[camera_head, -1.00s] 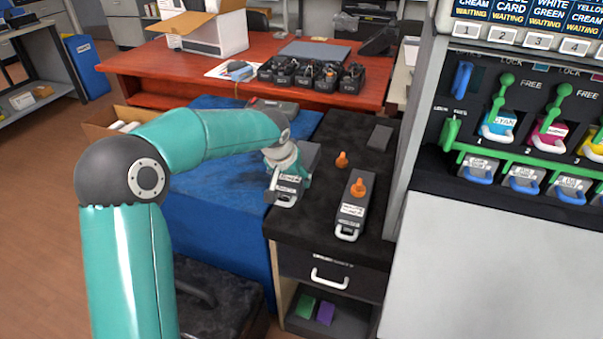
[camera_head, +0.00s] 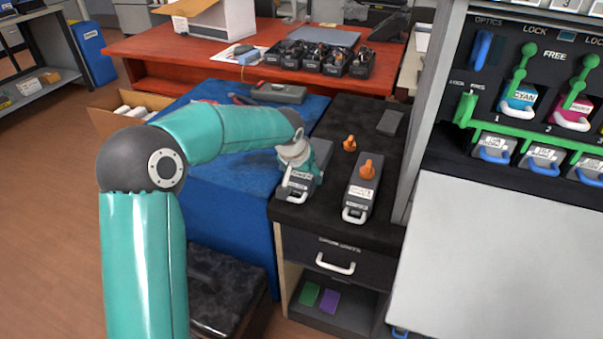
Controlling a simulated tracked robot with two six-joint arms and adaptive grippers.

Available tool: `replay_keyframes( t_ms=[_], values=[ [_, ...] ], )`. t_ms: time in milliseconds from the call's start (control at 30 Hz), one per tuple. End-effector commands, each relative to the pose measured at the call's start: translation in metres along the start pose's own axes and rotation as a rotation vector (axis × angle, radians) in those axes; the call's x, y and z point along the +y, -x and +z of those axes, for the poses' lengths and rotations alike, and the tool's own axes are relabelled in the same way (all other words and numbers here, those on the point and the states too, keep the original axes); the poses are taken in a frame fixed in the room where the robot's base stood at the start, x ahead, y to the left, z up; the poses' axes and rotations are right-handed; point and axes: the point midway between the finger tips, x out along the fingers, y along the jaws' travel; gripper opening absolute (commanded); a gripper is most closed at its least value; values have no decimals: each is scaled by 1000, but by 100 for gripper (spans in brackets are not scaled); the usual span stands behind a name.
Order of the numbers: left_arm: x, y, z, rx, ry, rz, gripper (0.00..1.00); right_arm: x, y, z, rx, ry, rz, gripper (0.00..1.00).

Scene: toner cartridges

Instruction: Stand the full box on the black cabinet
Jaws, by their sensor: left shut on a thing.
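My left gripper (camera_head: 297,164) is shut on a dark grey box (camera_head: 296,185) with a white label and a white front handle. The box is at the left edge of the black cabinet (camera_head: 317,217), low over its top or on it; I cannot tell if it bears its weight there. The gripper hides part of the box. A similar grey box (camera_head: 356,198) with an orange knob (camera_head: 366,169) stands to its right on the cabinet, with a clear gap between. My right gripper is not in view.
A loose orange plug (camera_head: 349,143) and a dark grey block (camera_head: 390,123) lie farther back on the cabinet. A blue-covered table (camera_head: 230,185) adjoins it at left, bearing a grey case (camera_head: 278,93). The machine panel (camera_head: 500,230) stands close at right.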

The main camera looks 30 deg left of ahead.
Motion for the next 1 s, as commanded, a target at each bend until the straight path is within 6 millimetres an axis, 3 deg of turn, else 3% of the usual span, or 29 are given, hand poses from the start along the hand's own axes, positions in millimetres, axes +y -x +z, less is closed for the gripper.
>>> replay_keyframes(
  t_ms=[433, 467, 500, 633, 1000],
  values=[
    [0, -8, 3, 5, 0, 1, 3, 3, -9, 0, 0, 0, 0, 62],
    [0, -8, 3, 5, 0, 1, 74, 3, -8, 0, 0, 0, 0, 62],
    [0, -7, 2, 5, 0, 1, 81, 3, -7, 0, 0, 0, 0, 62],
    [0, -7, 3, 3, 0, 1, 100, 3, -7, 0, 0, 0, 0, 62],
    [0, -7, 5, -3, -1, 0, 100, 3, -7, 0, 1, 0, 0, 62]
  ],
)
